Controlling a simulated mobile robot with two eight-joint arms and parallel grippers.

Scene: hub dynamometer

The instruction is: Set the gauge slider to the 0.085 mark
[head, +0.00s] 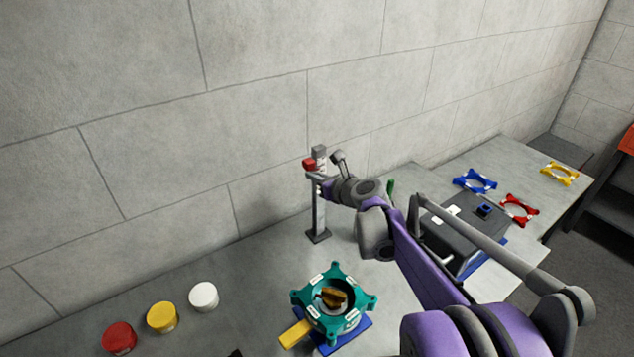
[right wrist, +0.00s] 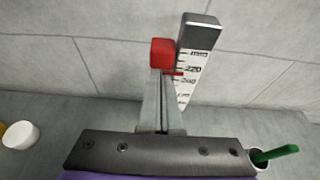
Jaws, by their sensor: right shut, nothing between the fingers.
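The gauge is an upright grey post (head: 319,212) with a foot plate, standing on the bench near the wall. Its white scale (right wrist: 190,78) carries black marks and small numbers, one reading like 220. The red slider block (head: 309,164) is high on the post. In the right wrist view the red slider (right wrist: 161,53) has a thin red pointer lying across the scale just below that number. My right gripper (head: 319,180) is shut and empty, its fingertips (right wrist: 160,76) at the slider's lower side. I cannot tell whether they touch it. My left gripper is out of view.
A teal hub (head: 350,322) on a blue base stands in front of the gauge. Red (head: 119,337), yellow (head: 162,317) and white (head: 204,296) round pieces stand left. A grey box (head: 455,240) and blue (head: 475,181), red (head: 519,210) and yellow (head: 559,173) rings are right.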

